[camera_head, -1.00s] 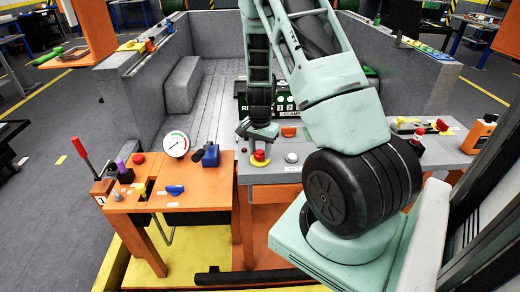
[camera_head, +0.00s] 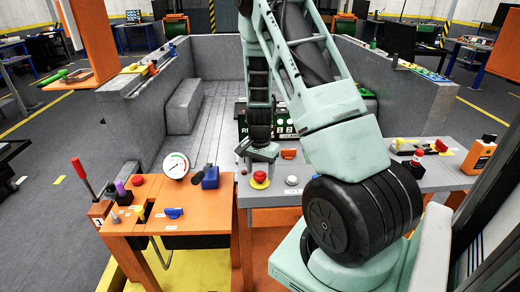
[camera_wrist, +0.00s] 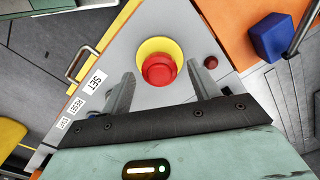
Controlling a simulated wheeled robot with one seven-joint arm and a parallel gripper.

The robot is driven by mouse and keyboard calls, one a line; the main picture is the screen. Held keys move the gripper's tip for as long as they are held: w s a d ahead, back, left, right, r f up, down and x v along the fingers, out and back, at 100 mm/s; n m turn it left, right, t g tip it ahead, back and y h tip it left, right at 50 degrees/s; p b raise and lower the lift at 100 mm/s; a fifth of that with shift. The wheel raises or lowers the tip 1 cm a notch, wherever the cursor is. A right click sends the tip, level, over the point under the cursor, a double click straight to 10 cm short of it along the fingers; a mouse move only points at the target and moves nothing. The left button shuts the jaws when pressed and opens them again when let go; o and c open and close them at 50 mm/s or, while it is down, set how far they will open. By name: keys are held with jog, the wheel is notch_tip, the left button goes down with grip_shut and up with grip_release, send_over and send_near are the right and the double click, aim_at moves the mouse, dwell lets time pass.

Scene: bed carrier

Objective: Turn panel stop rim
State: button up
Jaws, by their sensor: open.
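The panel stop is a red button (camera_head: 260,176) with a yellow rim (camera_head: 259,185) on the grey panel top. In the wrist view the red button (camera_wrist: 159,69) sits in its round yellow rim (camera_wrist: 150,47), near the middle of the picture. My gripper (camera_head: 259,153) is just above and behind it in the head view. In the wrist view my gripper (camera_wrist: 160,74) is open, with one finger on either side of the button in the picture. Nothing is held. I cannot tell whether the fingers touch the rim.
A grey-white knob (camera_head: 291,180) and an orange part (camera_head: 289,154) stand close by. A SET label (camera_wrist: 94,82) lies left in the wrist view, a small dark red button (camera_wrist: 211,62) right. The orange bench (camera_head: 190,220) holds a gauge (camera_head: 176,165) and a blue block (camera_head: 210,177).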

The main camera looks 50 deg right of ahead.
notch_tip(320, 180, up, 16)
jog(key=shift+r, duration=0.15)
jog(key=shift+s, duration=0.1)
dwell(0.7)
